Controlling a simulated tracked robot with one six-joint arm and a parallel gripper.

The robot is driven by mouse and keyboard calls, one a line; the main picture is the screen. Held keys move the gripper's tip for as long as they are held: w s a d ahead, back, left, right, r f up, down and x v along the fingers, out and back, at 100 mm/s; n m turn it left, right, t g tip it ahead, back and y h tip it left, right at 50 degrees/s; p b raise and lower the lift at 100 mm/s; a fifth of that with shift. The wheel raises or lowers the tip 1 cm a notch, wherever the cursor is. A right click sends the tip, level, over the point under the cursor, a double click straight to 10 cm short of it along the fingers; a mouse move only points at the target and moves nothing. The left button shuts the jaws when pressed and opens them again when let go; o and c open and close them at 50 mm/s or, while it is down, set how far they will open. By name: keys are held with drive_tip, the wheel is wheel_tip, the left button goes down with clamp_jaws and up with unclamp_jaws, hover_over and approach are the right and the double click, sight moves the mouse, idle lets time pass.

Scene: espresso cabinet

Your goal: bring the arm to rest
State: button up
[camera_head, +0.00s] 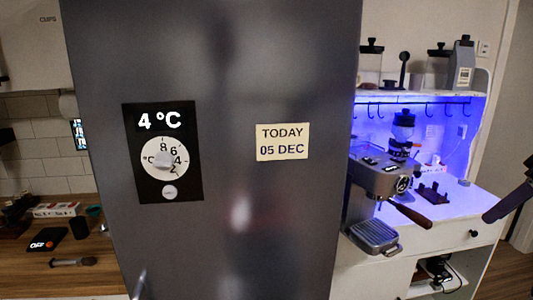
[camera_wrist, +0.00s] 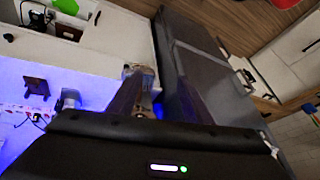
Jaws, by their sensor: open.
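My gripper (camera_wrist: 158,88) shows in the wrist view. Its two dark fingers stand apart, with nothing visible held between them. The dark grey fridge (camera_head: 255,225) fills the middle of the head view. It carries a black panel (camera_head: 190,185) with a dial and "4 °C", and a label (camera_head: 283,142) reading "TODAY 05 DEC".
An espresso machine (camera_head: 380,181) stands on the blue-lit white cabinet (camera_head: 470,228) right of the fridge. A wooden counter (camera_head: 25,270) with small items lies left. An open drawer or compartment (camera_head: 437,270) shows below the cabinet top.

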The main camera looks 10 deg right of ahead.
wheel_tip(320, 180, down, 7)
drive_tip(key=d+m+h, duration=0.2)
drive_tip(key=m, duration=0.5)
drive_tip(key=a+f+m+g+h, duration=0.1)
drive_tip(key=a+f+m, duration=0.25)
drive_tip(key=a, duration=0.65)
drive_tip(key=s+a+f+n+t, duration=0.1)
drive_tip(key=s+a+f+n, duration=0.1)
drive_tip(key=a, duration=0.9)
drive_tip(key=s+a+f+n, duration=0.1)
drive_tip(key=s+a, duration=0.4)
drive_tip(key=a, duration=0.6)
drive_tip(key=s+a+f+n+t, duration=0.1)
drive_tip(key=s+a+f+n, duration=0.1)
drive_tip(key=a, duration=1)
drive_tip(key=shift+s+f+n+t+h, duration=0.3)
drive_tip(key=shift+s+f+n+h, duration=0.1)
drive_tip(key=shift+s+n, duration=0.45)
